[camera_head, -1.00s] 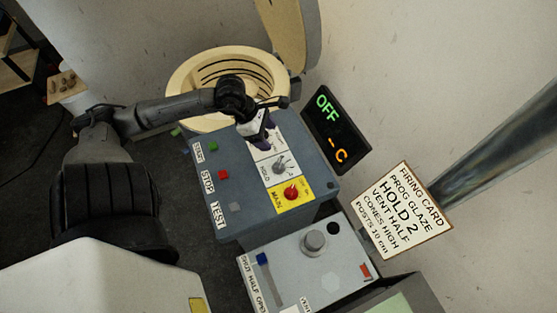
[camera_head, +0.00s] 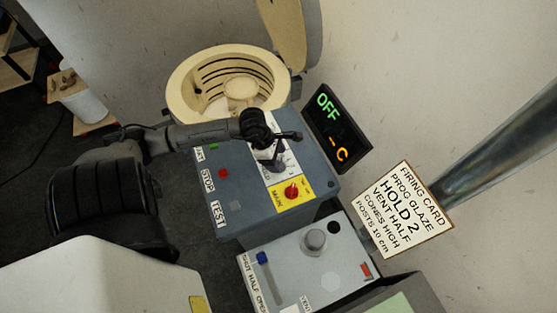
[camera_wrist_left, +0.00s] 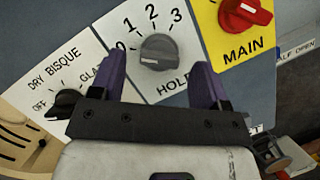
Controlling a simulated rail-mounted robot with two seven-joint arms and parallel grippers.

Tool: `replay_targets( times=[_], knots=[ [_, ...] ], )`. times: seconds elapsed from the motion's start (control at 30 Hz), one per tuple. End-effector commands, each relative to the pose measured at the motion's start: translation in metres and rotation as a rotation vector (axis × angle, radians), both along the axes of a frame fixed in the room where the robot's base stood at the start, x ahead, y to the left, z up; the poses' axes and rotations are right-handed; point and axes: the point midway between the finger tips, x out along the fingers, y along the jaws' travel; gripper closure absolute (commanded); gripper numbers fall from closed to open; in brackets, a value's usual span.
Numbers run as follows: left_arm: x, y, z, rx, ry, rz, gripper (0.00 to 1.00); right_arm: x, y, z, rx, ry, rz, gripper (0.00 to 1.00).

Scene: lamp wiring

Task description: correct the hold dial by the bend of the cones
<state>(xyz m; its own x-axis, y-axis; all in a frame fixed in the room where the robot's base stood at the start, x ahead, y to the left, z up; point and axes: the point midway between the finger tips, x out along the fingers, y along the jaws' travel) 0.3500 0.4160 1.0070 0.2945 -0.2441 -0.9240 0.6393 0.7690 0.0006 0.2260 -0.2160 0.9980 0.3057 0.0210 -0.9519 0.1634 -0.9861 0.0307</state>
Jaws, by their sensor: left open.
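The hold dial (camera_wrist_left: 158,52) is a grey knob on a white plate marked 0, 1, 2, 3; its setting is hard to read. My left gripper (camera_wrist_left: 164,85) is open, with one purple finger on each side of the dial's near part; I cannot tell whether they touch it. In the head view the left gripper (camera_head: 270,162) covers most of the dial. Small brown pieces, possibly the cones (camera_head: 65,82), lie on a wooden board at the left; their bend is too small to read. The firing card (camera_head: 402,210) reads HOLD 2. My right gripper is not in view.
The open kiln (camera_head: 185,85) stands behind the control box (camera_head: 240,222). A red MAIN knob (camera_wrist_left: 245,12) and a black program knob (camera_wrist_left: 66,103) flank the hold dial. The display (camera_head: 336,130) reads OFF. A vent box (camera_head: 335,275) with a blue slider stands in front.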

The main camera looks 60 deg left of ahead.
Motion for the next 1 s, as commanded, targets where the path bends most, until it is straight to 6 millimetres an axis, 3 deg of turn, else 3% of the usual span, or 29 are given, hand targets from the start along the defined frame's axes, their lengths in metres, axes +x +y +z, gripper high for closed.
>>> replay_targets(
  times=[0.23,0.6,1.0],
  knots=[
    [0.005,-0.004,-0.016,0.0,0.0,0.0,0.31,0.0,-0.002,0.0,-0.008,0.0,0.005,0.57],
    [0.006,-0.005,-0.018,0.0,0.0,-0.001,0.32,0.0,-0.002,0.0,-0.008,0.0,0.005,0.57],
    [0.006,-0.005,-0.018,0.0,0.0,-0.001,0.7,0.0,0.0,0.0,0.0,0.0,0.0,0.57]
  ],
)
